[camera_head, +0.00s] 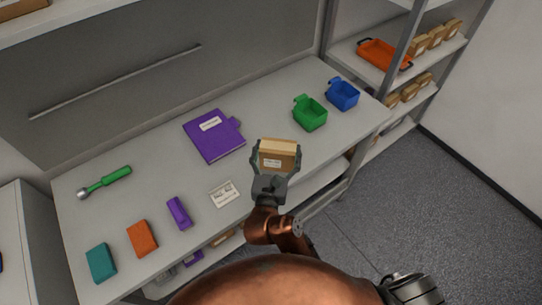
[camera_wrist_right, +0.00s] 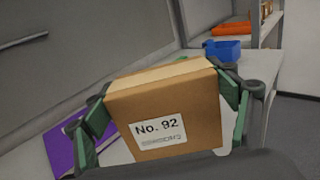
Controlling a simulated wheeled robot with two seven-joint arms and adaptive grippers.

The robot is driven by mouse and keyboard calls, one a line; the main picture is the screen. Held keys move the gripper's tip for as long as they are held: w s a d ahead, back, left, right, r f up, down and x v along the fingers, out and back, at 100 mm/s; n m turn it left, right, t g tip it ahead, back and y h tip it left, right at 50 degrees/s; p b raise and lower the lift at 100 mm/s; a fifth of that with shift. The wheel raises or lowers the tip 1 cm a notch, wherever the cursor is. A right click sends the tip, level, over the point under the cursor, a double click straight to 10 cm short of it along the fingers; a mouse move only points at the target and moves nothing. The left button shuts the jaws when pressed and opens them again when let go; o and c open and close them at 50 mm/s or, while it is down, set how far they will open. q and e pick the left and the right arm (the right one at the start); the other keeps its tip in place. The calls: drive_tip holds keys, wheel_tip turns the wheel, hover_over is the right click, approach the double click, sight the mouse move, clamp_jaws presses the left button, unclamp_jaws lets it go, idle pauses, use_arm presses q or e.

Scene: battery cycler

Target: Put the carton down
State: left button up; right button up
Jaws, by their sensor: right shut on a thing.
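The brown carton (camera_head: 278,150) is between the fingers of my right gripper (camera_head: 276,164), which is shut on it. In the right wrist view the carton (camera_wrist_right: 168,108) shows a white label reading "No. 92", with a finger (camera_wrist_right: 235,105) against each side. The carton appears above the front part of the grey workbench (camera_head: 262,110); I cannot tell how far it is from the surface. My left gripper is not in view.
A white card (camera_head: 224,194), a purple block (camera_head: 179,213), orange (camera_head: 142,238) and teal (camera_head: 101,262) blocks and a green-handled tool (camera_head: 104,182) lie left. Shelving (camera_head: 408,75) stands right.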

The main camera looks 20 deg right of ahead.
drive_tip(key=shift+w+a+f+b, duration=0.1)
drive_tip(key=shift+w+f+b, duration=0.15)
drive_tip(key=shift+w+f, duration=0.9)
drive_tip(key=shift+w+a+f+b, duration=0.1)
drive_tip(key=shift+w+f+b, duration=0.35)
drive_tip(key=shift+f, duration=1.25)
drive_tip(key=shift+w+a+f+b, duration=0.1)
drive_tip(key=shift+w+f, duration=0.85)
drive_tip(key=shift+f, duration=0.5)
drive_tip(key=shift+f, duration=0.1)
drive_tip(key=o, duration=1.3)
drive_tip(key=shift+s, duration=0.1)
drive_tip(key=v, duration=0.7)
drive_tip(key=shift+s+a, duration=0.15)
drive_tip(key=shift+a, duration=0.05)
